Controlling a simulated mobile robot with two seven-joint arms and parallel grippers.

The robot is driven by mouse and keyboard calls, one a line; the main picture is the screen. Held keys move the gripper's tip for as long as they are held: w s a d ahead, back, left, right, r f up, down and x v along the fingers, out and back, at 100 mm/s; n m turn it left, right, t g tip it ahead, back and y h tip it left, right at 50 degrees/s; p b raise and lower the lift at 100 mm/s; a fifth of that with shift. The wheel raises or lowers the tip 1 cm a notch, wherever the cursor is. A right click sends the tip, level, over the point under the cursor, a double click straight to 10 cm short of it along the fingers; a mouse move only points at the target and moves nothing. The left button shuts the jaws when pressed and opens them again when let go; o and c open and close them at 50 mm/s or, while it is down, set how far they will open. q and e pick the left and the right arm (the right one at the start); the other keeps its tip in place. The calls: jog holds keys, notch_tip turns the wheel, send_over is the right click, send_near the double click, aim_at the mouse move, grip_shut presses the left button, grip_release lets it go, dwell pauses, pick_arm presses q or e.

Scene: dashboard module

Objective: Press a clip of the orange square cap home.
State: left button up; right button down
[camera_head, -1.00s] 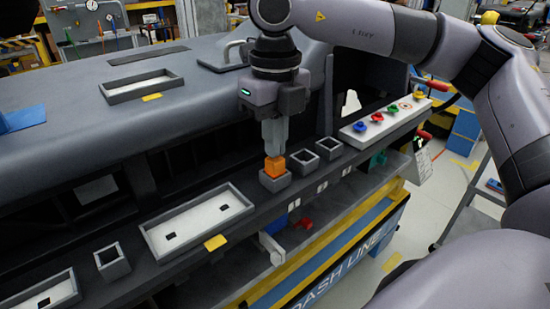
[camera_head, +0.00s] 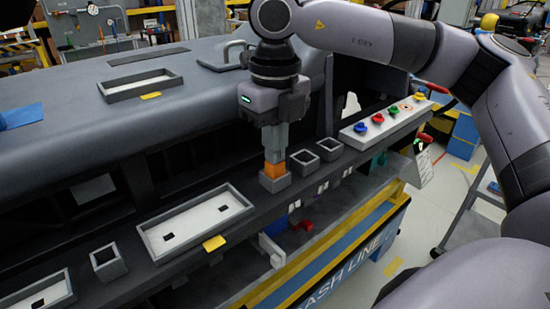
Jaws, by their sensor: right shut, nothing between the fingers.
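The orange square cap (camera_head: 275,170) sits in a grey square socket (camera_head: 275,183) on the dark ledge of the dashboard module. Only a thin band of orange shows above the socket rim. My right gripper (camera_head: 275,160) points straight down over the cap with its fingers shut and nothing between them. The fingertips are at the cap's top and appear to touch it. The cap's clips are too small to make out. My left gripper is not in view.
Two empty square sockets (camera_head: 303,163) stand just right of the cap. A white panel with coloured knobs (camera_head: 385,121) lies farther right. A grey framed tray (camera_head: 195,222) and another square socket (camera_head: 108,262) are to the left.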

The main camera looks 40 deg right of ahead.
jog(key=shift+f, duration=0.15)
notch_tip(320, 180, up, 8)
jog(key=p, duration=0.5)
jog(key=shift+p, duration=0.35)
dwell(0.4)
